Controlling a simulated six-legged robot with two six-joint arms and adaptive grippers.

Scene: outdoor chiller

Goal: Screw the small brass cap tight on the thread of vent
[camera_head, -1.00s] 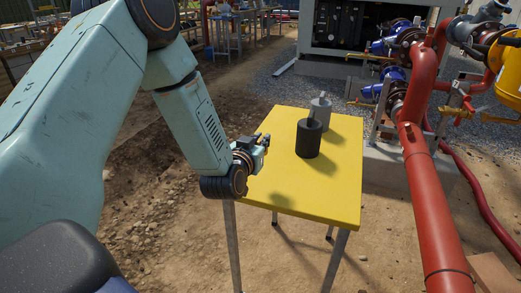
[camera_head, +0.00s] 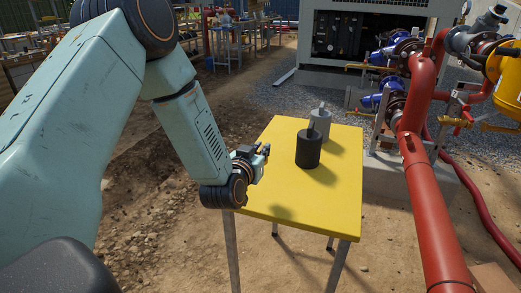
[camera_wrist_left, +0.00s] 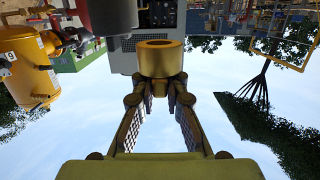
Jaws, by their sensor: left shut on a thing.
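My left gripper (camera_head: 264,154) is over the left side of the yellow table (camera_head: 290,207), to the left of a black cylinder (camera_head: 308,152). In the left wrist view its fingers (camera_wrist_left: 161,82) are closed on the brass cap (camera_wrist_left: 160,62), a short gold ring with a hole in its face. The black cylinder stands upright with a small stub on top. A grey cylinder (camera_head: 321,121) with a thin stub stands just behind it. I cannot tell which of them is the vent. The cap is apart from both. My right gripper is not in view.
Red pipes (camera_head: 426,200) with blue valve parts (camera_head: 392,98) run along the right. A large grey chiller unit (camera_head: 365,45) stands at the back. The table's front and right are clear. A dark cylinder (camera_wrist_left: 111,14) shows at the top of the wrist view.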

